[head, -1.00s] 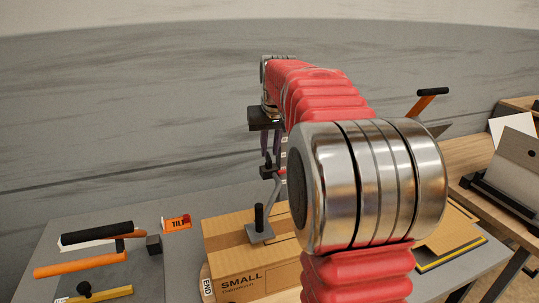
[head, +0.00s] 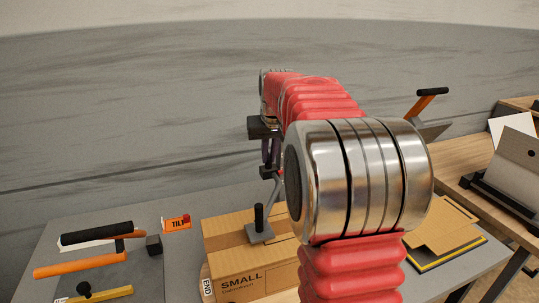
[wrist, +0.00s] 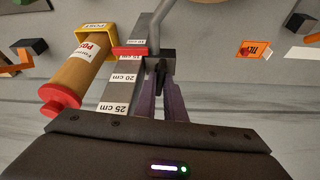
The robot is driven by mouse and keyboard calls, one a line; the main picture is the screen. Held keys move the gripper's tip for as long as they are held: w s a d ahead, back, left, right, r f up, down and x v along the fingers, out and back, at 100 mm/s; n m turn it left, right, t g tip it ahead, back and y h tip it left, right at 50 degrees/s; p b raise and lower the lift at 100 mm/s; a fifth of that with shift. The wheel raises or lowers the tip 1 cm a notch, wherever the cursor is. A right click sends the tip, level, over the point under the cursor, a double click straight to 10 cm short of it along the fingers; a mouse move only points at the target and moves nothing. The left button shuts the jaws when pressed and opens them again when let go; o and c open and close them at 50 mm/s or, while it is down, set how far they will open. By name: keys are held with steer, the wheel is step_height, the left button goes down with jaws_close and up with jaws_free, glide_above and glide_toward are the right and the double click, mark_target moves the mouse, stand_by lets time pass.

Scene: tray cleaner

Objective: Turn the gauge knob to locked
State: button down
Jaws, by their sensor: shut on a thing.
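The gauge (wrist: 118,90) is a grey post with centimetre labels, and it carries a red slider (wrist: 130,51). A dark block that looks like the gauge knob (wrist: 160,57) sits beside the slider. My gripper (wrist: 164,85) has its purple fingers shut on this knob. The fingertips partly cover it, and I cannot read whether it is at locked. In the head view my gripper (head: 270,152) is above the cardboard box, with the red slider (head: 281,173) by its tips. My arm hides part of the gauge there.
The cardboard box (head: 240,286) has a grey bent bracket with a black handle (head: 259,217) on top. A flat board (head: 445,238) lies at right.

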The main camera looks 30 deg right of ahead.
steer(key=shift+d, duration=0.1)
steer(key=shift+m, duration=0.6)
steer(key=m, duration=0.1)
steer(key=m+h, duration=0.1)
steer(key=m, duration=0.1)
steer(key=shift+w+a+g, duration=0.15)
steer(key=shift+a+g, duration=0.1)
steer(key=shift+g, duration=0.15)
steer(key=m, duration=0.2)
steer(key=m+g+h, duration=0.1)
steer(key=m, duration=0.2)
steer(key=shift+w+g, duration=0.15)
steer(key=shift+g, duration=0.15)
steer(key=m, duration=0.2)
steer(key=m+g, duration=0.1)
steer(key=m, duration=0.1)
steer(key=shift+w+g+h, duration=0.1)
steer(key=shift+g+h, duration=0.2)
steer(key=shift+h, duration=0.1)
steer(key=shift+m+g, duration=0.6)
steer(key=shift+m, duration=1)
steer(key=c, duration=2.1)
jaws_free()
